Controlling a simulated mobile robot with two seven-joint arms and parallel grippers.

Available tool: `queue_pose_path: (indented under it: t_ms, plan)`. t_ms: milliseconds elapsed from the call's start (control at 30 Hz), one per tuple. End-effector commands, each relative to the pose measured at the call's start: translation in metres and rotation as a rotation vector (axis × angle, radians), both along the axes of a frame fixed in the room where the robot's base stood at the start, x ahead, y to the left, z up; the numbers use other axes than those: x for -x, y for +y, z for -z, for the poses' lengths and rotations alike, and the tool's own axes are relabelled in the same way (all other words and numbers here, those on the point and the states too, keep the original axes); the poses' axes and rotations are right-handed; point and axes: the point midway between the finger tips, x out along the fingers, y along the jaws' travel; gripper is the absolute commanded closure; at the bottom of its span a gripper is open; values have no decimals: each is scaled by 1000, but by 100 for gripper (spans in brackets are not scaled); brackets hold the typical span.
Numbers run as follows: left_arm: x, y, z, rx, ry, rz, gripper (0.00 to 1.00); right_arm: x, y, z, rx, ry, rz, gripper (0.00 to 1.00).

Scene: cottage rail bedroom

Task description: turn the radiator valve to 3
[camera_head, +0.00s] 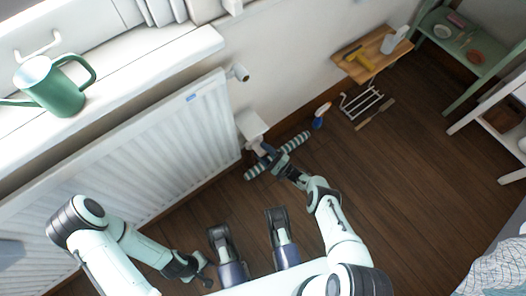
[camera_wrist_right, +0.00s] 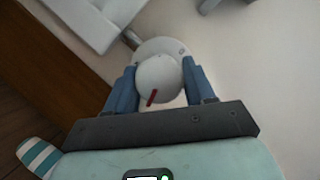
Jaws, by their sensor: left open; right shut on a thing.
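The radiator valve (camera_wrist_right: 157,74) is a round white knob with a red mark, in the right wrist view. Its red mark points down and slightly left; I can read no numbers. My right gripper (camera_wrist_right: 160,88) has its two blue fingers on either side of the knob and is shut on it. In the head view my right gripper (camera_head: 259,152) is low by the right end of the white radiator (camera_head: 150,140), and the knob is mostly hidden there. My left gripper (camera_head: 205,280) is open and empty near the bottom edge, away from the valve.
A striped roll (camera_head: 298,141) lies on the floor by my right gripper. A green watering can (camera_head: 66,92) stands on the sill above the radiator. A blue spray bottle (camera_head: 321,116), white rack (camera_head: 362,103) and wooden stool (camera_head: 360,62) are further right.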

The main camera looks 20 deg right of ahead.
Motion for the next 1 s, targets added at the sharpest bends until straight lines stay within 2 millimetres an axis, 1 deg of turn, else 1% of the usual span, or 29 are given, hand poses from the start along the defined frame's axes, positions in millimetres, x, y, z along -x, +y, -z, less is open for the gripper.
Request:
queue_pose_path:
  t_ms: [33,233,267,300,333,667,767,833,1000]
  plan:
    - [0,0,0,0,0,0,57,1,3,0,-3,-2,-7,77]
    - [0,0,0,0,0,0,57,1,3,0,-3,-3,-7,77]
    - [0,0,0,0,0,0,57,1,3,0,-3,-3,-7,40]
    - [0,0,0,0,0,0,57,1,3,0,-2,-3,-7,27]
    - [0,0,0,0,0,0,57,1,3,0,-2,-3,-6,26]
    - [0,0,0,0,-2,1,57,3,-1,1,0,-1,-2,26]
    - [-3,0,-1,0,-9,1,57,11,-9,4,3,1,-1,26]
    - [-6,-1,-3,-2,-19,2,57,20,-16,6,2,1,0,26]
    - [-9,-1,-3,-2,-29,4,57,50,-40,15,1,2,1,26]
